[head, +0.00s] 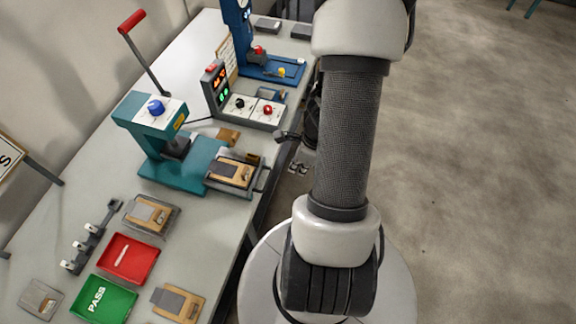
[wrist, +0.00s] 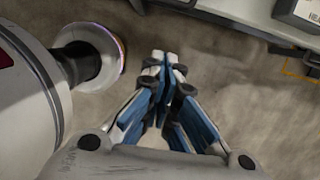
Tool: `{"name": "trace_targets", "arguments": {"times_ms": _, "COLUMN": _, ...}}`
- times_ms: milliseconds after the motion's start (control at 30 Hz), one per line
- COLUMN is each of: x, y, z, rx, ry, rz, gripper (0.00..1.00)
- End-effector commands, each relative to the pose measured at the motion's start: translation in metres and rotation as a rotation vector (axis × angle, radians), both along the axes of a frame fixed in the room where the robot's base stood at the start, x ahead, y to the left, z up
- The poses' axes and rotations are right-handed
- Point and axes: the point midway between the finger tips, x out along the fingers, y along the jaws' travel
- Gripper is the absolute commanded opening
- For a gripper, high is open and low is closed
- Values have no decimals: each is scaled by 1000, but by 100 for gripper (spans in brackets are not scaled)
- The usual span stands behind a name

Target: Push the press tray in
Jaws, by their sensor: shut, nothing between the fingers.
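The teal press (head: 180,168) stands on the table in the head view, with a red-knobbed lever (head: 146,52) raised at its back. Its press tray (head: 258,187) sticks out on the right, by the table's edge, and bears a tan board with a dark grey plate (head: 233,170). My gripper is mostly hidden behind my arm in the head view. In the wrist view my gripper (wrist: 165,60) is shut and empty, its blue-padded fingers together above the bare floor. The press tray does not show clearly in the wrist view.
A control box (head: 252,110) with buttons and a blue machine (head: 270,66) stand farther back. Nearer are a red tray (head: 128,260), a green PASS tray (head: 104,300) and boards with plates. The floor (head: 480,170) right of my arm is clear.

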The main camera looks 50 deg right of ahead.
Motion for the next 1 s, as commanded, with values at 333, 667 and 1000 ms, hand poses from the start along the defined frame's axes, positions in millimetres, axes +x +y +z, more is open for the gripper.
{"name": "trace_targets", "arguments": {"times_ms": 333, "x": 13, "y": 7, "z": -69, "rx": 1, "ry": 1, "rz": 7, "gripper": 0}}
{"name": "trace_targets", "arguments": {"times_ms": 667, "x": 44, "y": 20, "z": -90, "rx": 0, "ry": 0, "rz": 11, "gripper": 0}}
{"name": "trace_targets", "arguments": {"times_ms": 1000, "x": 55, "y": 24, "z": -92, "rx": -1, "ry": -2, "rz": 7, "gripper": 0}}
